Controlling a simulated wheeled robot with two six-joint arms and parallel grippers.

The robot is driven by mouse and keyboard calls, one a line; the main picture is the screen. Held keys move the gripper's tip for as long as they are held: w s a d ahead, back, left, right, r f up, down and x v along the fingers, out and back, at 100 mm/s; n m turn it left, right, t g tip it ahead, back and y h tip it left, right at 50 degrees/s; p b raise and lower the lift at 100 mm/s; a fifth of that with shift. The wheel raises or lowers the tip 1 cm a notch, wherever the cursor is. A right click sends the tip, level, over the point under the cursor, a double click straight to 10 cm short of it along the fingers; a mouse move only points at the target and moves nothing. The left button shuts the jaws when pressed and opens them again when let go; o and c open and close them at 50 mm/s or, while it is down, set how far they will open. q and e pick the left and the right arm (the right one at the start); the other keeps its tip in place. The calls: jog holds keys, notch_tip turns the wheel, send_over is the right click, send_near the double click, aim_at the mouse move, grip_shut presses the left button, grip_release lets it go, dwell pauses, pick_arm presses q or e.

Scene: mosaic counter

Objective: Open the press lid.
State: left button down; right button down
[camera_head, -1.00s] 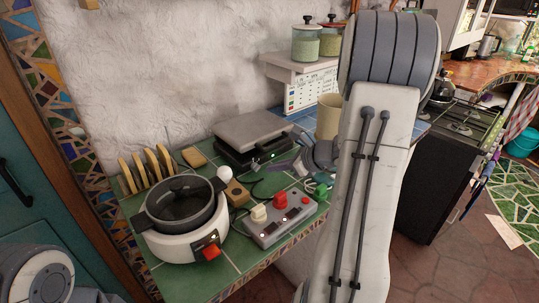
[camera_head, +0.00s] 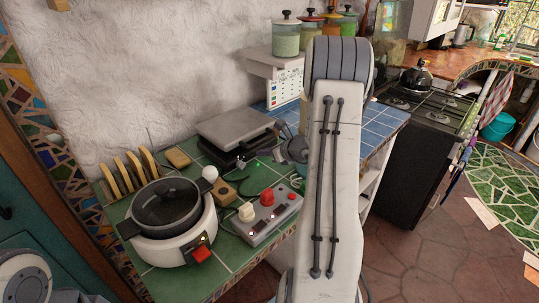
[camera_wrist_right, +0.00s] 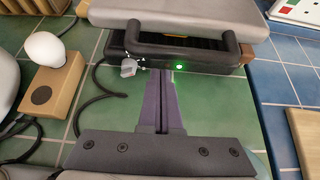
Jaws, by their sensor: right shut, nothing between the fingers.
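The press (camera_head: 235,136) has a flat grey lid over a black base with a green light, on the green tiled counter by the wall. A strip of orange-brown shows between lid and base in the right wrist view, where the black bar handle (camera_wrist_right: 182,46) crosses the front of the press (camera_wrist_right: 230,12). My right gripper (camera_wrist_right: 162,78) is shut and empty. Its fingertips point at the front of the base, below the handle and left of the green light. Whether they touch it I cannot tell. In the head view my right arm partly hides that gripper. My left gripper is out of view.
A pot cooker (camera_head: 172,215), a control box (camera_head: 262,217) with red and cream knobs, a wooden block with a white ball (camera_head: 210,173), and bread slices in a rack (camera_head: 128,170) crowd the counter. A shelf with jars (camera_head: 286,35) hangs behind. Cables lie before the press.

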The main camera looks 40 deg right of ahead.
jog(key=shift+w+r, duration=0.15)
jog(key=shift+r, duration=0.45)
